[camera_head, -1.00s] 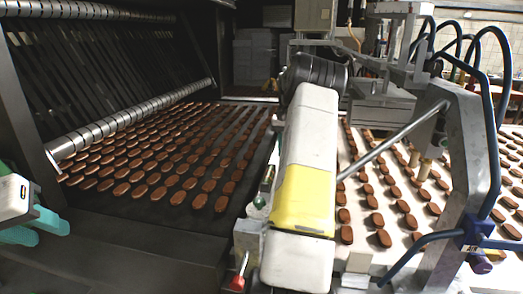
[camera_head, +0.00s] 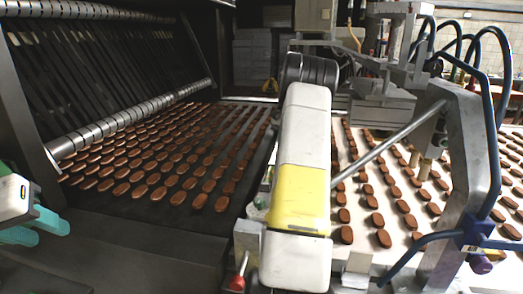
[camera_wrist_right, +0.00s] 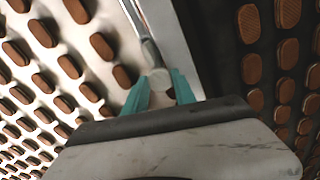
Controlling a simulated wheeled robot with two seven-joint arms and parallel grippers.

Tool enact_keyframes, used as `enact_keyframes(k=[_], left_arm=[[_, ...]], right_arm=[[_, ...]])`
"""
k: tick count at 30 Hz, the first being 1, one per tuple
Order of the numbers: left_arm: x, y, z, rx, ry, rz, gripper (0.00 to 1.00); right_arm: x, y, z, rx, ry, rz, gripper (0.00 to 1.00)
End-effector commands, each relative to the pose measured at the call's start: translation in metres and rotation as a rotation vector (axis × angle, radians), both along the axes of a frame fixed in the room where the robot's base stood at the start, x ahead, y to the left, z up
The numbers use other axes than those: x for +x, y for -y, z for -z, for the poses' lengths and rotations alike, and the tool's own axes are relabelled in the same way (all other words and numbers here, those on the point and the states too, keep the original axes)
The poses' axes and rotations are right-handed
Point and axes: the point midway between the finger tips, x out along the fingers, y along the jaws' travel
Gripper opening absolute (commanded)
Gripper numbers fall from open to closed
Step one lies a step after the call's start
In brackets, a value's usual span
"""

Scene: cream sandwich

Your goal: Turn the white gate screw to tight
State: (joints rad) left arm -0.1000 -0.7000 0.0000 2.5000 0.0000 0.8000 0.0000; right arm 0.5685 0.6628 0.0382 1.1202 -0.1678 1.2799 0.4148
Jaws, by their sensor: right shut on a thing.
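The white gate screw (camera_wrist_right: 160,78) shows in the right wrist view as a small pale round end near a metal rod. My right gripper (camera_wrist_right: 160,88) has its teal fingers on either side of it and is shut on it. In the head view my white and yellow right arm hides the screw and most of the right gripper. My left gripper (camera_head: 45,230) is at the left edge of the head view, its two teal fingers apart and nothing visible between them. It is well away from the screw.
A dark belt (camera_head: 150,222) with rows of brown biscuits lies left of my right arm. A pale belt (camera_head: 365,240) with more biscuits lies right of it. A metal frame (camera_head: 470,180) with blue hoses stands at the right. A red knob (camera_head: 237,284) is at the front.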

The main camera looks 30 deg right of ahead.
Motion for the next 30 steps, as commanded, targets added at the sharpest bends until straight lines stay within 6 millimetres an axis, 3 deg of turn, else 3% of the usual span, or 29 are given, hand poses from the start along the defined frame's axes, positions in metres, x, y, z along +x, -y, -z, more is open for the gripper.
enact_keyframes(k=[1, 3, 4, 14, 24, 30], left_arm=[[0.0, 0.0, 0.0, 0.0, 0.0, 0.0, 0.36], [0.0, 0.0, 0.0, 0.0, 0.0, 0.0, 0.36], [0.0, 0.0, 0.0, 0.0, 0.0, 0.0, 0.36], [0.0, 0.0, 0.0, 0.0, 0.0, 0.0, 0.36], [0.0, 0.0, 0.0, 0.0, 0.0, 0.0, 0.36], [0.0, 0.0, 0.0, 0.0, 0.0, 0.0, 0.36]], right_arm=[[0.0, 0.0, -0.001, -0.001, 0.002, 0.001, 0.38], [0.0, 0.0, -0.001, 0.0, 0.001, 0.001, 0.52], [0.0, 0.0, -0.001, 0.0, 0.001, 0.001, 0.54], [0.0, 0.0, -0.002, -0.001, 0.001, 0.0, 0.54], [0.001, 0.0, -0.054, -0.003, 0.005, -0.001, 0.54], [0.001, 0.0, -0.075, -0.002, 0.003, 0.0, 0.54]])
